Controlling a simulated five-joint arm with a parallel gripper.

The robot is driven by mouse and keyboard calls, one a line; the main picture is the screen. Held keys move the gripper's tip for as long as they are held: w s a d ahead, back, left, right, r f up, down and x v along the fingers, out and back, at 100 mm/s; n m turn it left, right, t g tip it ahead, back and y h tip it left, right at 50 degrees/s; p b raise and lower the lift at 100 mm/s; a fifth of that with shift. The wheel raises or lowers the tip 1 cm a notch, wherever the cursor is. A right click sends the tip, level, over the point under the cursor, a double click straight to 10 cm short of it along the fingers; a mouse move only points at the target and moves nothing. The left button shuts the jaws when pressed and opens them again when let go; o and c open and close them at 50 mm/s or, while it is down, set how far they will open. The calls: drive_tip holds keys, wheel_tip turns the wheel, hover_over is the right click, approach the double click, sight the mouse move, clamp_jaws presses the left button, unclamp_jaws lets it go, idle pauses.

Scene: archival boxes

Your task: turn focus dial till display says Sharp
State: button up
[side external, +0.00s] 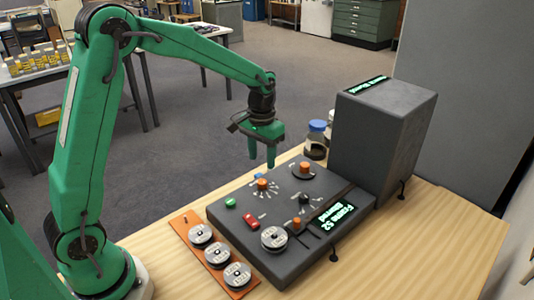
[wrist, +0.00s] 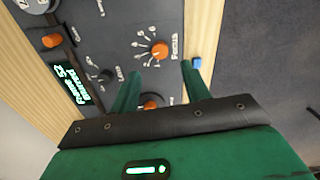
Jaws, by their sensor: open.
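The focus dial (wrist: 160,50) is an orange knob labelled "Focus" with marks around it in the wrist view. In the side view it shows as the orange knob (side external: 262,184) on the dark console. The display (side external: 338,216) has glowing text; it reads "Frame 52" and a second line that looks like "Blurred". It also shows in the wrist view (wrist: 71,84). My green gripper (side external: 262,160) is open and empty above the console's far edge. In the wrist view its fingertips (wrist: 159,72) are apart, with the focus dial just beyond them.
The console (side external: 275,205) also has an orange knob (side external: 304,169), another by the display (side external: 296,222), a black knob (side external: 304,198), a green button (side external: 230,203) and a red switch (side external: 250,220). A tall dark box (side external: 385,135) and jars (side external: 316,140) stand behind; reels lie on an orange tray (side external: 186,222).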

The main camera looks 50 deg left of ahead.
sight(262, 182)
drive_tip(key=shift+f, duration=3.9)
drive_tip(key=c, duration=1)
